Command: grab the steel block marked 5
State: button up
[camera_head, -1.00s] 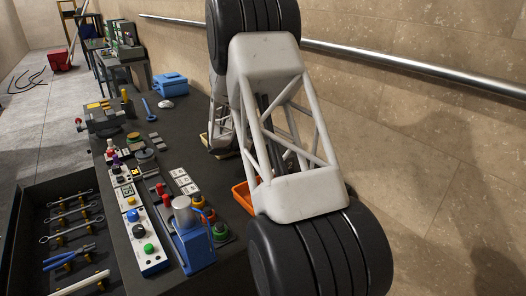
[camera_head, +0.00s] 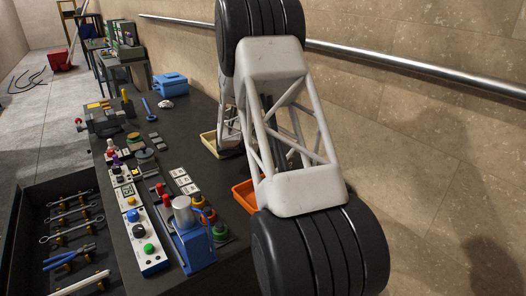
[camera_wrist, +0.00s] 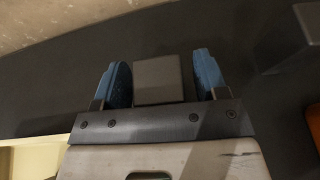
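A dark grey steel block (camera_wrist: 158,80) sits between the two blue fingertips of my gripper (camera_wrist: 160,85) in the wrist view. A narrow gap shows on each side of the block, so my gripper is open around it. No number shows on the face I see, so I cannot tell whether it is the one marked 5. In the head view my gripper is hidden behind my arm. Small grey blocks (camera_head: 154,136) lie on the dark bench in the head view; their marks are too small to read.
A yellow tray (camera_wrist: 30,160) lies at lower left in the wrist view, and another dark block (camera_wrist: 305,25) is at the right edge. In the head view, an orange tray (camera_head: 243,194), a blue press (camera_head: 193,245), a button panel (camera_head: 138,220) and a blue box (camera_head: 170,84) stand on the bench.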

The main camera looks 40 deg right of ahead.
grip_shut()
jog(key=shift+r, duration=0.15)
jog(key=shift+r, duration=4.9)
